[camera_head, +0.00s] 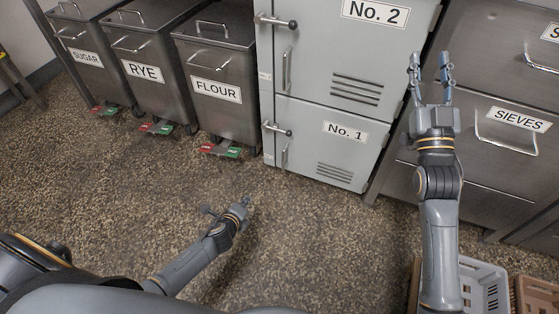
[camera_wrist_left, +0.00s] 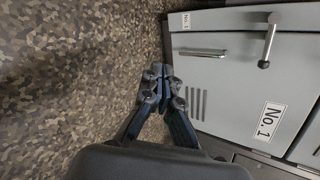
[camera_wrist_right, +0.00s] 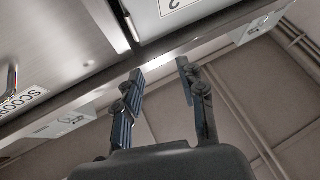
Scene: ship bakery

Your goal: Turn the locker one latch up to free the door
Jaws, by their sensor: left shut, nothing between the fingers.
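The locker one door (camera_head: 305,150), labelled No. 1, is the lower door of a grey locker. Its latch (camera_head: 277,128) is a metal lever with a dark round knob, lying roughly level across the door's upper left edge. The latch also shows in the left wrist view (camera_wrist_left: 268,42), at upper right. The door looks closed. A bar handle (camera_head: 284,156) sits below the latch. My left gripper (camera_head: 245,203) is shut and empty, low in front of the locker and apart from the latch. My right gripper (camera_head: 430,62) is open and empty, raised in front of the drawers.
The No. 2 door (camera_head: 345,45) with its own latch (camera_head: 276,21) is above. Bins for sugar, rye and flour (camera_head: 215,85) stand left, with red and green pedals. Steel drawers (camera_head: 480,130) stand right. Crates (camera_head: 485,285) sit at lower right. The floor before the locker is clear.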

